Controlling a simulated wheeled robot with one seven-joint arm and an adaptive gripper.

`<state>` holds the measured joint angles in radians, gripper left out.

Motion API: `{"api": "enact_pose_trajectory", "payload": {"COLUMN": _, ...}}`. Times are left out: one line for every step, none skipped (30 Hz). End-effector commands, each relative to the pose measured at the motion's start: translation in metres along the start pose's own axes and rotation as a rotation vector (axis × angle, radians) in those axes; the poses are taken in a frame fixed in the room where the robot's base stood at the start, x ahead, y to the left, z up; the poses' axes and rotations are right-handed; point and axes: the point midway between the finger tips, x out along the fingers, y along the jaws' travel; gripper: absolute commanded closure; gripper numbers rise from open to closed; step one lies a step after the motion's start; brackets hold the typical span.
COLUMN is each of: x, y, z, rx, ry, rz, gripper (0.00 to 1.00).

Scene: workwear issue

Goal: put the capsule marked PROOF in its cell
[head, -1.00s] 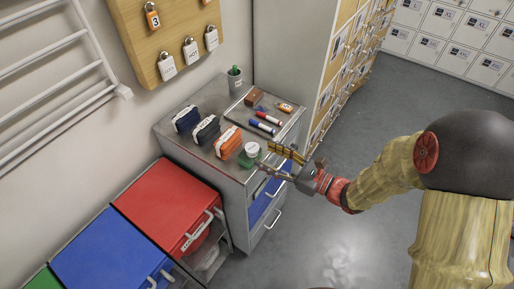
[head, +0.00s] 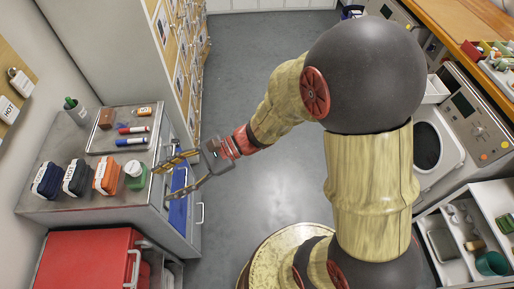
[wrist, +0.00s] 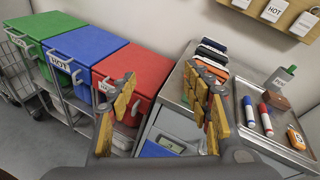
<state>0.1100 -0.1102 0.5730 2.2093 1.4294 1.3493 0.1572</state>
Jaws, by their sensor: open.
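Left of the jar stand an orange case (head: 107,178), a black case (head: 77,179) and a dark blue case (head: 46,181), all with white labels too small to read. I cannot read PROOF on anything, so I cannot tell which thing is the capsule. No marked cell can be made out.
A tray (head: 97,148) on the cabinet holds markers, a brown block and an orange tag. A red-lidded bin (head: 85,265) stands in front. At right are a compartmented drawer (head: 455,262) with small items, a white machine (head: 470,120) and a wooden counter (head: 440,15). The middle floor is clear.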

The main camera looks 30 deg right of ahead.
Motion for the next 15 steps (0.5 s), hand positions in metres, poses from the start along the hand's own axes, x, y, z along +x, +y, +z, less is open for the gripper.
{"api": "enact_pose_trajectory", "payload": {"x": -0.007, "y": 0.016, "z": 0.016, "rx": -0.126, "ry": 0.061, "rz": 0.085, "gripper": 0.51}}
{"api": "enact_pose_trajectory", "payload": {"x": -0.012, "y": 0.027, "z": 0.020, "rx": -0.195, "ry": 0.101, "rz": 0.139, "gripper": 0.51}}
{"api": "enact_pose_trajectory", "payload": {"x": -0.020, "y": 0.041, "z": 0.024, "rx": -0.287, "ry": 0.157, "rz": 0.208, "gripper": 0.51}}
{"api": "enact_pose_trajectory", "payload": {"x": -0.028, "y": 0.050, "z": 0.026, "rx": -0.358, "ry": 0.202, "rz": 0.258, "gripper": 0.51}}
{"api": "enact_pose_trajectory", "payload": {"x": -0.036, "y": 0.059, "z": 0.027, "rx": -0.429, "ry": 0.247, "rz": 0.307, "gripper": 0.51}}
{"api": "enact_pose_trajectory", "payload": {"x": -0.050, "y": 0.068, "z": 0.028, "rx": -0.523, "ry": 0.312, "rz": 0.369, "gripper": 0.51}}
{"api": "enact_pose_trajectory", "payload": {"x": -0.060, "y": 0.073, "z": 0.028, "rx": -0.593, "ry": 0.363, "rz": 0.414, "gripper": 0.51}}
{"api": "enact_pose_trajectory", "payload": {"x": -0.072, "y": 0.078, "z": 0.027, "rx": -0.665, "ry": 0.415, "rz": 0.457, "gripper": 0.51}}
{"api": "enact_pose_trajectory", "payload": {"x": -0.089, "y": 0.082, "z": 0.027, "rx": -0.761, "ry": 0.487, "rz": 0.514, "gripper": 0.51}}
{"api": "enact_pose_trajectory", "payload": {"x": -0.102, "y": 0.083, "z": 0.027, "rx": -0.831, "ry": 0.542, "rz": 0.554, "gripper": 0.51}}
{"api": "enact_pose_trajectory", "payload": {"x": -0.116, "y": 0.084, "z": 0.027, "rx": -0.899, "ry": 0.600, "rz": 0.593, "gripper": 0.51}}
{"api": "enact_pose_trajectory", "payload": {"x": -0.135, "y": 0.082, "z": 0.028, "rx": -0.989, "ry": 0.676, "rz": 0.641, "gripper": 0.51}}
{"api": "enact_pose_trajectory", "payload": {"x": -0.148, "y": 0.081, "z": 0.029, "rx": -1.050, "ry": 0.731, "rz": 0.676, "gripper": 0.51}}
{"api": "enact_pose_trajectory", "payload": {"x": -0.162, "y": 0.079, "z": 0.032, "rx": -1.108, "ry": 0.786, "rz": 0.707, "gripper": 0.51}}
{"api": "enact_pose_trajectory", "payload": {"x": -0.178, "y": 0.075, "z": 0.035, "rx": -1.179, "ry": 0.854, "rz": 0.746, "gripper": 0.51}}
